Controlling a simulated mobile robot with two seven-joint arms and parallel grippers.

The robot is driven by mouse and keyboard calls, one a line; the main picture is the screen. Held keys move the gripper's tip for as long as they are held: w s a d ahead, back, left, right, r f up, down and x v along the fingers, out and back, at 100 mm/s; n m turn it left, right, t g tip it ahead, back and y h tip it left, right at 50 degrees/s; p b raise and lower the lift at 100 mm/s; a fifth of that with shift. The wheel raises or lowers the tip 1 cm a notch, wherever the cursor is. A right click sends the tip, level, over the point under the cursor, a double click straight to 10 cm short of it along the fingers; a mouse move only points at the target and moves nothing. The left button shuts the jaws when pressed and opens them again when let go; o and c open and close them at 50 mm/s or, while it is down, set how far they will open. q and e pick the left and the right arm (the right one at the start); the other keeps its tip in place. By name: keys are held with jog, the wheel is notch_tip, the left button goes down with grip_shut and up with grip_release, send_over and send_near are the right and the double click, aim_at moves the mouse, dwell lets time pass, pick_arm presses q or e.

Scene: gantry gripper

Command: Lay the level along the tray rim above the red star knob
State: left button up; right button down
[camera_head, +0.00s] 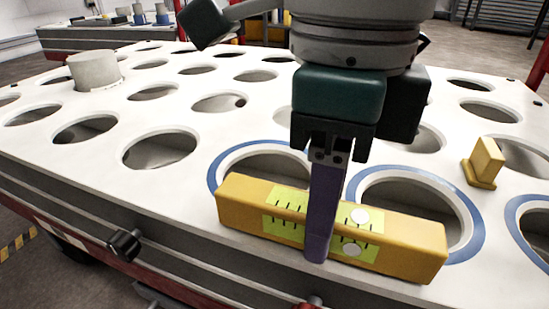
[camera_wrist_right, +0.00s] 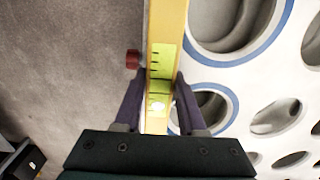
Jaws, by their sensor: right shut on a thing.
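The yellow level (camera_head: 405,243), with lime-green windows and black marks, runs along the front rim of the white tray (camera_head: 60,150). My right gripper (camera_head: 318,255) is shut across its middle, one purple finger in front. In the right wrist view, the level (camera_wrist_right: 166,25) stands between the two fingers of my right gripper (camera_wrist_right: 160,88) and covers the tray edge. I cannot tell whether the level touches the rim or hangs just above it. The red star knob (camera_wrist_right: 133,58) shows beside the level; only its top (camera_head: 311,303) shows in the head view. My left gripper is out of view.
The tray has many round holes, some blue-ringed, close behind the level. A yellow block (camera_head: 485,163) stands at the right and a pale cylinder (camera_head: 94,71) at the back left. A black knob (camera_head: 124,244) sticks out from the front side, left of the level.

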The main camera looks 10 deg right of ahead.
jog(key=shift+f, duration=0.2)
jog(key=shift+c, duration=2.4)
grip_release()
notch_tip(320, 180, up, 12)
jog(key=p, duration=0.8)
jog(key=shift+r, duration=0.25)
